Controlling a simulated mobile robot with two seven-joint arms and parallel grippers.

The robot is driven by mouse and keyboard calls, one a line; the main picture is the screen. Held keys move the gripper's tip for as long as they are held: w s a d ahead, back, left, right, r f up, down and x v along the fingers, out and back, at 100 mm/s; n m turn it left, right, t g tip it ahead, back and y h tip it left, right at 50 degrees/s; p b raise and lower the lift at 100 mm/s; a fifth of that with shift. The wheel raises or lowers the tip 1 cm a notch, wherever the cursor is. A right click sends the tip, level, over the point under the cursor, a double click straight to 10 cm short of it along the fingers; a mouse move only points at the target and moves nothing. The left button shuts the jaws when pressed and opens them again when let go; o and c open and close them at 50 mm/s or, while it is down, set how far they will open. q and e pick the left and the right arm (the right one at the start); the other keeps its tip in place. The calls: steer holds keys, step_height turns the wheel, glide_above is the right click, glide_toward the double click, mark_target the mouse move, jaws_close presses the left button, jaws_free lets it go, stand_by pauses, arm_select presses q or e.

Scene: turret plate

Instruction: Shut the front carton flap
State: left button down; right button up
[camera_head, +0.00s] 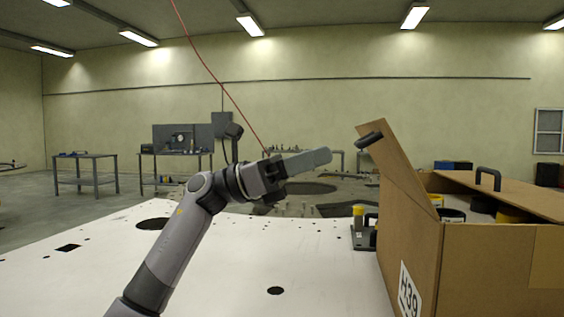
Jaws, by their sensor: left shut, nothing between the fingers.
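The brown cardboard carton (480,255) stands at the right on the white plate, with an H39 label on its side. One flap (398,165) rises steeply at its left end, leaning up and to the left, with a black handle (369,139) near its top edge. Another flap (525,196) lies nearly level at the right and has its own black handle (488,179). I cannot tell for sure which is the front flap. My left gripper (327,157) is shut and empty, left of the raised flap and apart from its handle in the picture. My right gripper is out of view.
Black and yellow items (452,214) show inside the carton. A small device with a yellow top (358,212) stands close left of the carton. The white plate (215,275) has several dark holes and is largely clear. Workbenches (85,157) stand far behind.

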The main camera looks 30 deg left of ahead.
mark_target(355, 144)
arm_select(q)
steer(key=shift+x, duration=1.8)
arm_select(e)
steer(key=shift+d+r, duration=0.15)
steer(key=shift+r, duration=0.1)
arm_select(q)
steer(key=shift+p, duration=0.35)
